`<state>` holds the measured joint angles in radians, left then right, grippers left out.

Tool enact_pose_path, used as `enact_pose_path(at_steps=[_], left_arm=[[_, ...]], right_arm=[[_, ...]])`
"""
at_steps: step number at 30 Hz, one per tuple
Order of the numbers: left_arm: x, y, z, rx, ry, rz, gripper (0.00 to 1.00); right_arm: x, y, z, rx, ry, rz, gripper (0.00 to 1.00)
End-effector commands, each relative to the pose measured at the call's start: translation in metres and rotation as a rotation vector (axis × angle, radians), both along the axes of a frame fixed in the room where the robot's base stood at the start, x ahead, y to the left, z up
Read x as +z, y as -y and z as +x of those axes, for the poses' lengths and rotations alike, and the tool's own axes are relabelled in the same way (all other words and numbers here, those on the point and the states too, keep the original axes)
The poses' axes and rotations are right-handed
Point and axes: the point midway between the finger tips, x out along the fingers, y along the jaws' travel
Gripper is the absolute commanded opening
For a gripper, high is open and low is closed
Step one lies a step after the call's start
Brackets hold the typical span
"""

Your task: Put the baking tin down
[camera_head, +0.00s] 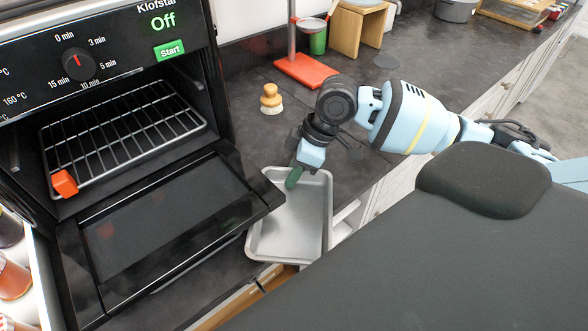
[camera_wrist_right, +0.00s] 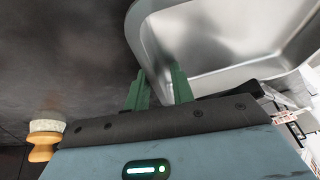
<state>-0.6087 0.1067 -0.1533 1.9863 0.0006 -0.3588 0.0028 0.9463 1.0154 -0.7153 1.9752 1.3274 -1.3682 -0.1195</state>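The baking tin (camera_head: 290,225) is a shallow grey metal tray. In the head view it lies about level, low over the front edge of the counter, beside the open oven door, whose corner hides part of its left side. I cannot tell whether it rests on the counter. My right gripper (camera_head: 293,178) is at its far rim. In the right wrist view the green fingers (camera_wrist_right: 160,88) straddle the tin's rim (camera_wrist_right: 143,35), one outside and one inside; whether they press on it is unclear. My left gripper is not in view.
The oven door (camera_head: 170,225) hangs open, with a wire rack (camera_head: 125,130) inside the oven. A wooden brush (camera_head: 271,99) stands on the counter behind the tin and shows in the right wrist view (camera_wrist_right: 45,138). A red board (camera_head: 302,70) lies farther back. Dark counter around the brush is clear.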

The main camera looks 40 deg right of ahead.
Motion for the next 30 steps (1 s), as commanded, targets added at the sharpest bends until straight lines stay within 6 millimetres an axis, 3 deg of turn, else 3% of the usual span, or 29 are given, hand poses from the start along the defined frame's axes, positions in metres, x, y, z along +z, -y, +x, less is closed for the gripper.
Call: enact_pose_path(at_steps=[8,21,30], left_arm=[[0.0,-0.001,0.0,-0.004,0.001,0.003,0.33],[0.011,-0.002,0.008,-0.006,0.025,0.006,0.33],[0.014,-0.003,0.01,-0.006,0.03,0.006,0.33]], right_arm=[[0.007,0.002,0.0,0.0,0.001,-0.001,0.24],[0.082,0.031,-0.014,-0.002,0.004,-0.001,0.24],[0.111,0.042,-0.02,0.0,0.001,0.001,0.24]])
